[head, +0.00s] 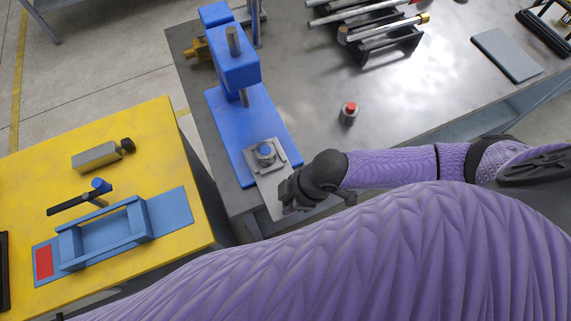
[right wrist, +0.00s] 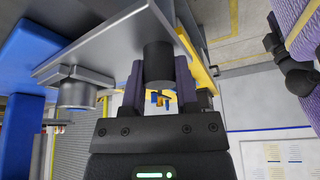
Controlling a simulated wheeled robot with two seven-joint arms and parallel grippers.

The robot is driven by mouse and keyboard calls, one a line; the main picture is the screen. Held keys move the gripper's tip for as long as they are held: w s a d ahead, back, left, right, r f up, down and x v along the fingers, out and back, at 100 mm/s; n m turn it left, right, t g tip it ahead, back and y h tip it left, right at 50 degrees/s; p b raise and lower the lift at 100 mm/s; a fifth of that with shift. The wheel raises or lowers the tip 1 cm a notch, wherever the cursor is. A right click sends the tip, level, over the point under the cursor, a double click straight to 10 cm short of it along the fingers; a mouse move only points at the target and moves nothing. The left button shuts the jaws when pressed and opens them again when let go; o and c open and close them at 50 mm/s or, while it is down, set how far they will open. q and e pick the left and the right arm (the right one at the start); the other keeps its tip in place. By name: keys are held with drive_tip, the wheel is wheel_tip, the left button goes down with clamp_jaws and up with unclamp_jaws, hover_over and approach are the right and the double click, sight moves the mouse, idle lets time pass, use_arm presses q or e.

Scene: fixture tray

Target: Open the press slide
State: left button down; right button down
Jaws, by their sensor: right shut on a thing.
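The blue press (head: 238,70) stands on the grey metal table, with its column and ram above a long blue base. The press slide (head: 272,192) is a flat grey plate reaching out past the near end of that base. A square block with a round metal part (head: 265,150) sits on it under the ram side; in the right wrist view the round part (right wrist: 77,93) shows left of my gripper. My right gripper (head: 288,197) is at the slide's near end. In the right wrist view its purple fingers (right wrist: 159,85) are shut on the slide's black knob (right wrist: 158,60). My left gripper is out of view.
A red-topped cylinder (head: 348,112) stands right of the press. Racks with rods (head: 380,35) and a grey plate (head: 507,55) lie farther back. A yellow table (head: 150,170) at left carries a blue frame fixture (head: 104,232) and a grey block (head: 96,157).

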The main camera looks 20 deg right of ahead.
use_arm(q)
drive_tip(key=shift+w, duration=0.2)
use_arm(e)
drive_tip(key=shift+w, duration=0.2)
drive_tip(key=shift+c, duration=2)
unclamp_jaws()
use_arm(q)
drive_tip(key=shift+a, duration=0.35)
use_arm(e)
drive_tip(key=shift+o, duration=0.2)
use_arm(q)
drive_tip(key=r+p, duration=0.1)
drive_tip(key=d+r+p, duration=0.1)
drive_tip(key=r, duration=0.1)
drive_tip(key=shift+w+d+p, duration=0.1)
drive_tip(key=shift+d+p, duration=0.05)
drive_tip(key=shift+p, duration=0.25)
use_arm(e)
drive_tip(key=v, duration=1)
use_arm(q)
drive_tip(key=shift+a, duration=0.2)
